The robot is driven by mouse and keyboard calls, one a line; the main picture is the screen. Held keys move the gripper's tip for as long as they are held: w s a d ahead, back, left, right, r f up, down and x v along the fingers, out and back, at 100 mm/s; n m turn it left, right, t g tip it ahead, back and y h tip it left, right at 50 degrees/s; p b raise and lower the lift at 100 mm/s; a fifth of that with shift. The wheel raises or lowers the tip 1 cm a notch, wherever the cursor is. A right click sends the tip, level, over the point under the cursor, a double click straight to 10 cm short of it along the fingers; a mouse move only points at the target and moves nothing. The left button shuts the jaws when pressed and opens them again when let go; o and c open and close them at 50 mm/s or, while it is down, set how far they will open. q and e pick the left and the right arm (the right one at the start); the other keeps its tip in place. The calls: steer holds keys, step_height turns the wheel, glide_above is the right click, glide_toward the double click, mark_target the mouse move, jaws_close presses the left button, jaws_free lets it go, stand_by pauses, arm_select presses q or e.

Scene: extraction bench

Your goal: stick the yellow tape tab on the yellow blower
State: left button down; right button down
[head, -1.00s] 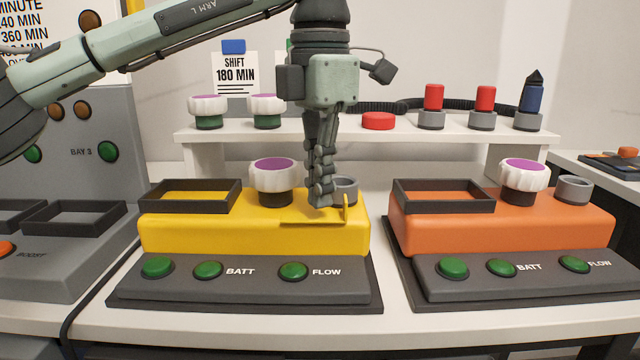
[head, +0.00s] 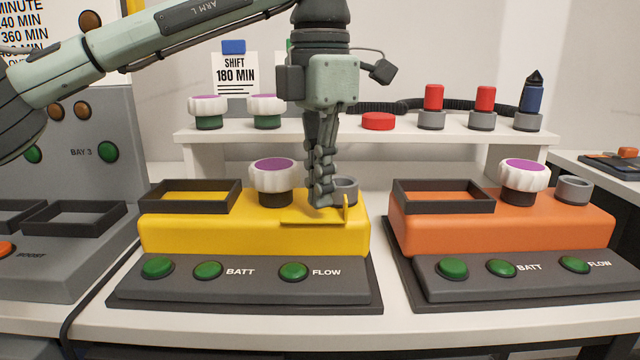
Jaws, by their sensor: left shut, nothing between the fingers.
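The yellow blower (head: 200,228) sits on a dark base at the front centre of the bench. The yellow tape tab (head: 311,222) lies on the right part of the blower's top, with a small upright piece at its right end. Its colour almost matches the blower, so its outline is hard to make out. My left gripper (head: 323,203) points straight down over the tab, shut and empty, its fingertips at or just above it. I cannot tell whether they touch it. The fingers partly hide the blower's grey socket. My right gripper is not in view.
A white and purple knob (head: 274,178) stands just left of my left gripper. An orange blower (head: 500,232) stands to the right. A white shelf (head: 350,129) behind carries knobs, a red disc and several capped parts. A grey charger unit (head: 75,270) stands at left.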

arm_select(q)
steer(key=shift+f+b, duration=0.6)
steer(key=shift+f, duration=0.35)
stand_by(0.6)
steer(key=shift+f, duration=0.1)
stand_by(0.9)
steer(key=shift+r+p, duration=3)
steer(key=shift+r, duration=0.6)
steer(key=shift+f, duration=0.1)
